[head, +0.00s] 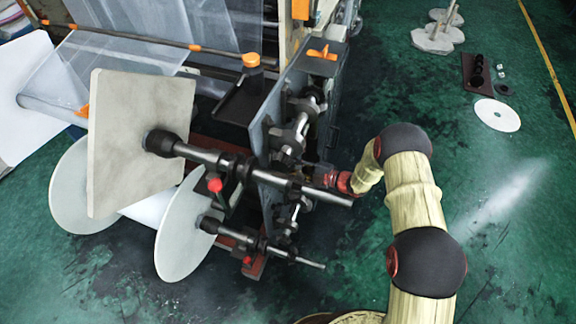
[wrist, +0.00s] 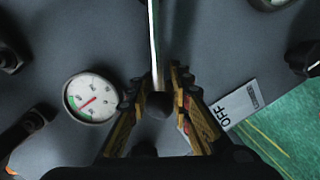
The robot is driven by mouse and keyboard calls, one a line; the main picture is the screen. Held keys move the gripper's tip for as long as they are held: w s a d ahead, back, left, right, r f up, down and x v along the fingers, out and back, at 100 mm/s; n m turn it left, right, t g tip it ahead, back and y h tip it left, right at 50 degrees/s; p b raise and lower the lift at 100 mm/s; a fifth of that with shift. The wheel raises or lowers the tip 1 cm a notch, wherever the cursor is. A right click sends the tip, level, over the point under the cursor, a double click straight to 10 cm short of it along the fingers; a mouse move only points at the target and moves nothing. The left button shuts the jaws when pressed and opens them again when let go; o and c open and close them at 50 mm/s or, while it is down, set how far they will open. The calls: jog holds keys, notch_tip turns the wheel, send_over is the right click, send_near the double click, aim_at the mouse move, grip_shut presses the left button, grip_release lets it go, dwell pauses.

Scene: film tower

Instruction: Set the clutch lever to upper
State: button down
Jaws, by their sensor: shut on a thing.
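In the wrist view the clutch lever is a thin bright shaft (wrist: 154,45) running from the top edge down to a dark round knob (wrist: 158,104). My gripper (wrist: 157,92) has its two fingers on either side of the knob and is shut on it. In the head view my gripper (head: 318,173) is at the right face of the grey machine side plate (head: 268,112). The lever cannot be made out there, hidden by my gripper and the machine parts.
A dial gauge (wrist: 90,97) is left of the fingers, and a white OFF label (wrist: 235,105) is to the right. Spindles (head: 325,195) stick out beside my gripper. A white disc (head: 497,115) lies on the green floor, which is mostly open at right.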

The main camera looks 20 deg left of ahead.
jog(key=shift+w+r, duration=0.15)
jog(key=shift+r, duration=0.15)
jog(key=c, duration=2)
grip_release()
jog(key=shift+r, duration=0.1)
jog(key=o, duration=0.5)
jog(key=shift+o, duration=0.2)
jog(key=shift+d, duration=0.1)
jog(key=v, duration=1.1)
jog(key=shift+d, duration=0.35)
